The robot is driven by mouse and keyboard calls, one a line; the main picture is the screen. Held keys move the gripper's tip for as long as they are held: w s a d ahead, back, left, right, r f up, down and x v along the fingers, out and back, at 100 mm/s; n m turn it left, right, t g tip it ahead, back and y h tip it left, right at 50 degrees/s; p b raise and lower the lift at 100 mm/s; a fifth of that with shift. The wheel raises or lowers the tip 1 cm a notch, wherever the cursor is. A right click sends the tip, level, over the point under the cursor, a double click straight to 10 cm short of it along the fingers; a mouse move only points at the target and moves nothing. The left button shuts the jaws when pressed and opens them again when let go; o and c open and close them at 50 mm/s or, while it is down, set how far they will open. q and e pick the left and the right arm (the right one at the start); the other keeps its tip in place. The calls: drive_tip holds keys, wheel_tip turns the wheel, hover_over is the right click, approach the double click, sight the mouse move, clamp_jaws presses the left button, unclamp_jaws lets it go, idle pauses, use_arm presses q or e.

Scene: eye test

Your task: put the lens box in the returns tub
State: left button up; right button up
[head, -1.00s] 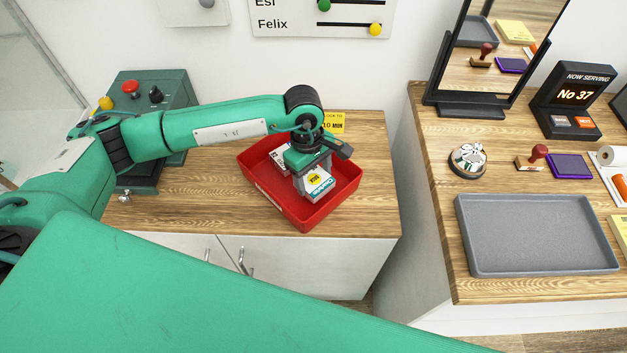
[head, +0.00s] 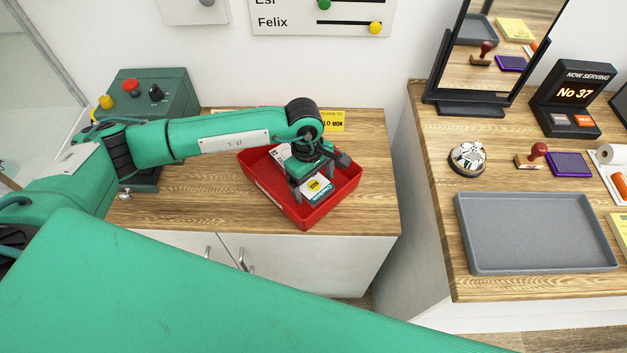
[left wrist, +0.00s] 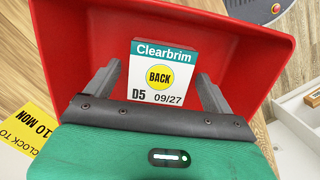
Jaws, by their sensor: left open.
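The lens box (head: 318,187), white and teal with a yellow BACK sticker, lies inside the red returns tub (head: 341,193). In the left wrist view the box (left wrist: 160,75) reads Clearbrim, D5, 09/27, and the tub's red wall (left wrist: 90,40) surrounds it. My left gripper (head: 313,183) is over the tub, open, with its fingers on either side of the box. In the left wrist view there are gaps between the box and both fingers (left wrist: 158,88). The gripper hides part of the tub's inside. My right gripper is not in view.
A yellow card (head: 331,121) stands behind the tub. A green control box (head: 155,95) with a red button is at the back left. Right, a separate counter holds a grey tray (head: 535,262), a bell (head: 468,158), a stamp (head: 534,156) and a mirror (head: 497,50).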

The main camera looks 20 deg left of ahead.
sight(314, 185)
use_arm(q)
drive_tip(key=shift+r, duration=0.3)
drive_tip(key=r, duration=0.3)
drive_tip(key=shift+w+a+b, duration=0.2)
drive_tip(key=shift+a+b, duration=0.05)
drive_tip(key=shift+b, duration=0.1)
wheel_tip(314, 185, up, 9)
drive_tip(key=a+b, duration=0.1)
drive_tip(key=shift+w+f+b, duration=0.2)
drive_tip(key=shift+w+b, duration=0.05)
drive_tip(key=shift+b, duration=0.05)
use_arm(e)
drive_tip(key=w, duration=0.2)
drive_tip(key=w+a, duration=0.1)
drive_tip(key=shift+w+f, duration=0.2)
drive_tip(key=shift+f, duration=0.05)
